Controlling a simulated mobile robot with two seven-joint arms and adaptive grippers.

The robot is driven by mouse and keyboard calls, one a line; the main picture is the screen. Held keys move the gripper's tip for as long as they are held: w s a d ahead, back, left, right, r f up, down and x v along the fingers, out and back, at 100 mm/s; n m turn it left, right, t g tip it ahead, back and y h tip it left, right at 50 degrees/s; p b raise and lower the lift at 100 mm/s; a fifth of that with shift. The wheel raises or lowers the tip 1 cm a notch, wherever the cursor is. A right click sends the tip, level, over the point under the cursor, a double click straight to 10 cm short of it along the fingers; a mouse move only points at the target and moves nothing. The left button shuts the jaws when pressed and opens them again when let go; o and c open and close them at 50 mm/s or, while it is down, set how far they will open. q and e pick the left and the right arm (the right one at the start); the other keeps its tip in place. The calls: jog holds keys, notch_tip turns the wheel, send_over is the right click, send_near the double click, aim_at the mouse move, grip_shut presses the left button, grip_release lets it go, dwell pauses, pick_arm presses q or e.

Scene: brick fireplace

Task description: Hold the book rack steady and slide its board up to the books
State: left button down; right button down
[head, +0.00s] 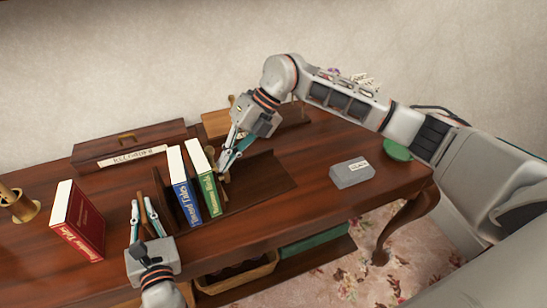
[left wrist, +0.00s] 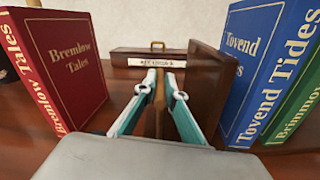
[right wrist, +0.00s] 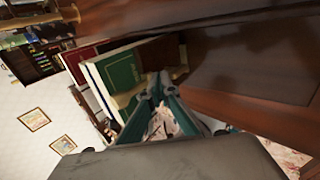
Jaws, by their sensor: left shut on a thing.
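The book rack stands on the desk, its dark base (head: 262,182) running right from its left end panel (head: 160,190). A blue book (head: 186,185) and a green book (head: 205,180) stand in it beside that panel. My left gripper (head: 144,207) is shut on the wooden grip (left wrist: 160,95) outside the panel (left wrist: 212,85). My right gripper (head: 224,160) is at a brown wooden piece (head: 222,177), apparently the board, just right of the green book. In the right wrist view its fingers (right wrist: 159,78) converge beside the green book (right wrist: 122,70); whether they hold the piece is unclear.
A red book (head: 78,220) stands left of my left gripper. A dark box (head: 130,142) with a label lies behind the rack. A grey labelled block (head: 352,172) and a green round thing (head: 396,150) lie to the right. A brass object (head: 17,203) is at far left.

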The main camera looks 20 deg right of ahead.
pick_arm(q)
jog(key=shift+d, duration=0.15)
pick_arm(e)
jog(key=shift+s+a, duration=0.1)
jog(key=shift+a, duration=0.65)
jog(key=shift+s+a, duration=0.15)
jog(key=shift+a, duration=0.8)
jog(key=shift+s+a, duration=0.1)
jog(key=shift+a, duration=0.8)
jog(key=shift+r, duration=0.15)
jog(key=shift+v, duration=2.45)
jog(key=shift+w+d, duration=0.1)
jog(key=v, duration=0.8)
